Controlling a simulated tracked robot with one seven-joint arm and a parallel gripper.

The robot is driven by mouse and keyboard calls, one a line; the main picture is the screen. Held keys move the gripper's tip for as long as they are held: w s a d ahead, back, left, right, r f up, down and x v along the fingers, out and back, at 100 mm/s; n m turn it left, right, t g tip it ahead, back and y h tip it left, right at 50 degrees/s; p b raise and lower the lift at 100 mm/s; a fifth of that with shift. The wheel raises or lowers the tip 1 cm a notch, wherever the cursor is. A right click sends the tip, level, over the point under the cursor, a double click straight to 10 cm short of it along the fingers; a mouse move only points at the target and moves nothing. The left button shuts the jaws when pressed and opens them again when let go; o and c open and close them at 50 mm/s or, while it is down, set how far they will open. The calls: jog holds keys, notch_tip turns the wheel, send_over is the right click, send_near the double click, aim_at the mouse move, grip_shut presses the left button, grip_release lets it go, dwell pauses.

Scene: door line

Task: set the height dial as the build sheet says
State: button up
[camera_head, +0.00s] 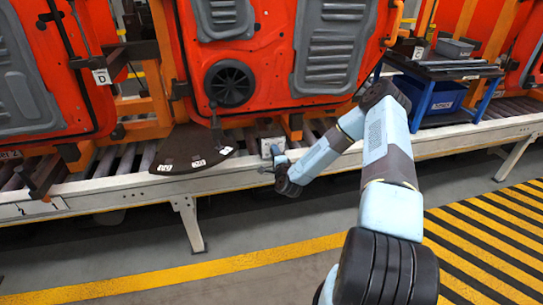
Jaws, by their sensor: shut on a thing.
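A small pale grey box (264,140) sits at the conveyor's front edge, below the orange door panel. I take it to carry the height dial, but its markings are too small to read. My gripper (272,158) is at the front of this box, shut on a small part there that looks like the dial. The fingers hide most of that part, so its setting cannot be told. A dark fan-shaped plate (180,146) with several white labels lies left of the box, an upright dark lever (214,122) at its back. No build sheet can be made out.
Orange door panels (262,60) stand on the roller conveyor (150,192). A blue bin (438,98) is on a cart (455,68) at right. The floor in front is clear, with yellow lines (200,272).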

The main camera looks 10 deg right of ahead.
jog(key=shift+d+f, duration=0.2)
jog(key=shift+d, duration=0.1)
jog(key=o, duration=1)
jog(key=shift+a, duration=0.15)
jog(key=shift+o, duration=0.2)
jog(key=shift+r, duration=0.1)
jog(key=s, duration=1.3)
jog(key=shift+s, duration=0.4)
